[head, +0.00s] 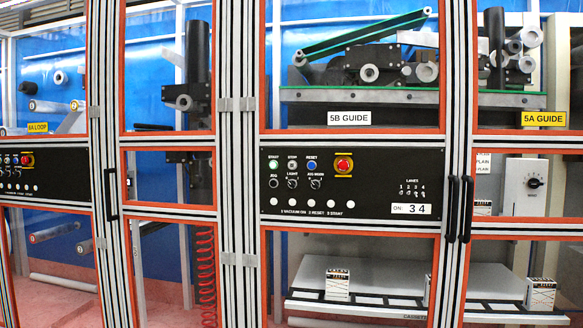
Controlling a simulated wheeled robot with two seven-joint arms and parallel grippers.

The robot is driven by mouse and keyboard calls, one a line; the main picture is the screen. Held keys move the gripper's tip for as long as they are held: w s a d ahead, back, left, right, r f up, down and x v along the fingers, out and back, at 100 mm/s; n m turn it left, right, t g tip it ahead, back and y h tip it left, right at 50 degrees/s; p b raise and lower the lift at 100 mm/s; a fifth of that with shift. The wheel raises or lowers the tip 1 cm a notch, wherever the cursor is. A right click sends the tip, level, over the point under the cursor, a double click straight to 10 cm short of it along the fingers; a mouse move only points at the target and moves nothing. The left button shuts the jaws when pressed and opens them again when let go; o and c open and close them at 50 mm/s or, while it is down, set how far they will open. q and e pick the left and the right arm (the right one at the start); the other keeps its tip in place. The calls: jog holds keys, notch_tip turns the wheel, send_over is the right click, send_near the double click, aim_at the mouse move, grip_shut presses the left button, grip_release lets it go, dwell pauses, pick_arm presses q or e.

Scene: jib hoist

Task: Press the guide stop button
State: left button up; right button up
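The black control panel (380,165) sits under the "5B GUIDE" label (349,118) in the framed machine front. Its top row holds a green-lit START button (273,165), a pale grey STOP button (292,165) to its right, and a blue RESET button (312,165). A red mushroom button (344,165) on a yellow base is farther right. JOG and LIGHT knobs (292,184) lie below the row. Neither of my grippers shows in the head view, and nothing covers the buttons.
A second black panel (45,180) with a red button stands at the left under "6A LOOP". Black vertical door handles (459,210) stand right of the middle panel, another (110,195) left of it. Orange-edged frames surround the clear panes. Small boxes (338,284) stand on a lower shelf.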

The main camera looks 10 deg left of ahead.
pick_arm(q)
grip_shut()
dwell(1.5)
